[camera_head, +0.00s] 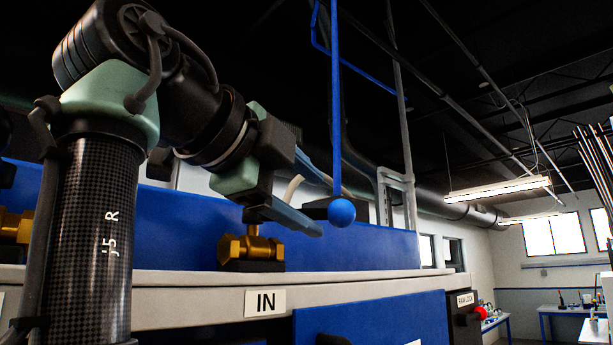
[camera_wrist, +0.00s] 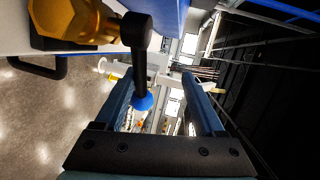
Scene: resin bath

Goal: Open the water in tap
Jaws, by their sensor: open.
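The water in tap has a brass body (camera_head: 250,248) on the light ledge, above a white label (camera_head: 265,302) reading IN. Its black lever points right and ends in a blue ball (camera_head: 341,212). In the wrist view the brass body (camera_wrist: 72,20) is at top left, and the lever runs down to the blue ball (camera_wrist: 143,102). My gripper (camera_head: 328,208) is open, with one finger above and one below the lever's end. In the wrist view my gripper (camera_wrist: 156,82) has the ball between its fingers, closer to the left one. Contact cannot be told.
Another brass fitting (camera_head: 14,226) stands at the far left, partly behind my arm. A blue panel (camera_head: 180,225) rises behind the tap. A black box with a red knob (camera_head: 480,313) is at the ledge's right end. The room beyond is open, with blue-legged tables (camera_head: 572,310).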

